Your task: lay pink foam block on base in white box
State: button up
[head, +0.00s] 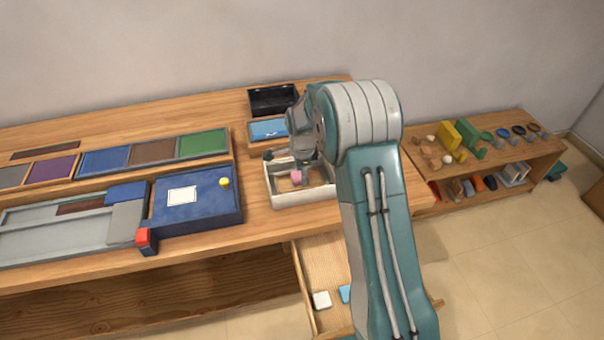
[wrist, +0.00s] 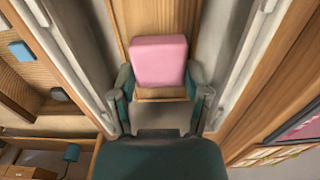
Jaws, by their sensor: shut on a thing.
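The pink foam block (wrist: 159,62) is held between the two fingertips of my gripper (wrist: 162,88) in the wrist view. Only a small pink part of the block (head: 296,177) shows in the head view, beneath my gripper (head: 296,168). The white box (head: 302,198) stands on the table with my gripper down inside its walls. Its wooden-coloured base (wrist: 128,22) shows behind the block in the wrist view. I cannot tell whether the block touches the base. My arm hides the right part of the box in the head view.
A black open box (head: 272,99) and a blue-topped tray (head: 268,129) stand behind the white box. A blue box with a yellow knob (head: 197,198) stands to its left. An open drawer (head: 322,270) juts out below the table. A shelf (head: 500,155) with small objects stands at right.

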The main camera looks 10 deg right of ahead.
jog(key=o, duration=0.7)
jog(key=shift+f, duration=0.1)
jog(key=shift+c, duration=0.2)
jog(key=s+r+n+t, duration=0.15)
jog(key=s+r, duration=0.25)
jog(key=r, duration=0.7)
jog(key=s+r+n, duration=0.3)
jog(key=s+r, duration=0.1)
jog(key=r, duration=0.6)
jog(key=s+r+n+t, duration=0.2)
jog(key=s+n, duration=0.4)
jog(key=s, duration=0.6)
jog(key=s+r+n+t, duration=0.2)
jog(key=s+n, duration=0.5)
jog(key=s, duration=0.6)
jog(key=shift+a+r, duration=0.35)
